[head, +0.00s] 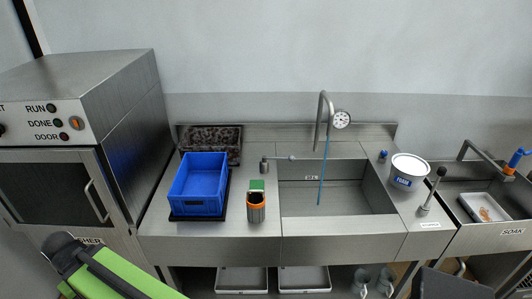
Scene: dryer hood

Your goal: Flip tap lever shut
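A steel gooseneck tap (320,115) with a round gauge (341,119) stands behind the middle sink (335,198). A thin blue line, like a water stream, hangs from its spout into the sink. A small grey post with a horizontal lever (279,158) stands at the sink's back left, its bar pointing right. A black-knobbed lever (433,190) stands tilted on the counter right of the sink. A blue-handled tap (515,160) is at the soak sink. I cannot tell from the picture which lever is the task's. My green arm shows at the lower left; my gripper's fingertips are not visible.
A white tub (409,170) is right of the sink. A large steel machine (85,120) stands at the left. Trays and glassware sit below.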

